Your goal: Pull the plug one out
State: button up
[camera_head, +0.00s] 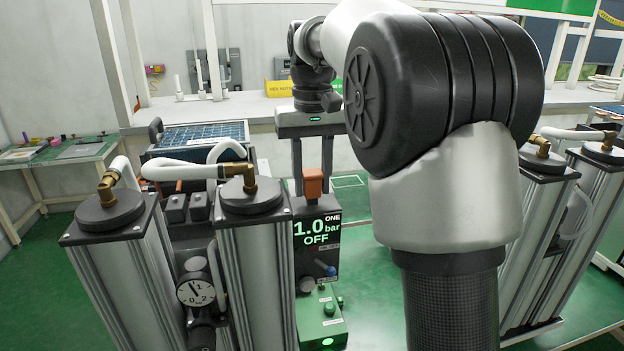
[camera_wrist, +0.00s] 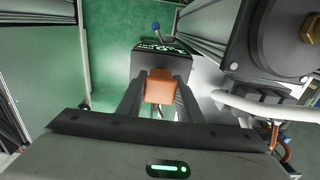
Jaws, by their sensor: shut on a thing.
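The plug is an orange block (camera_head: 314,183) on top of the black display unit (camera_head: 317,245), whose screen reads "ONE", "1.0 bar" and "OFF". My gripper (camera_head: 313,180) points down from above, with its two fingers on either side of the plug, shut on it. In the wrist view the plug (camera_wrist: 160,86) sits between the fingertips, in front of the display unit (camera_wrist: 162,62). The plug's lower end is hidden, so I cannot tell whether it is still seated in the unit.
Silver columns with black caps stand close on the left (camera_head: 255,265) and on the right (camera_head: 545,240). A pressure gauge (camera_head: 195,293) sits between the left columns. A green box (camera_head: 318,318) with buttons stands below the display unit. White hoses (camera_head: 190,171) run over the left column tops.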

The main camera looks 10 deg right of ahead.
jog(key=shift+r+p, duration=0.6)
jog(key=shift+r, duration=0.05)
jog(key=o, duration=1.2)
jog(key=shift+f, duration=0.1)
jog(key=shift+o, duration=0.2)
notch_tip(320, 180, up, 12)
jog(key=p, duration=0.2)
jog(key=s+f+t, duration=0.2)
jog(key=s+t, duration=0.1)
jog(key=s, duration=0.9)
jog(key=s+f+t, duration=0.2)
jog(key=s+f, duration=1)
jog(key=s, duration=0.1)
jog(key=shift+f+t, duration=0.3)
jog(key=shift+f, duration=0.05)
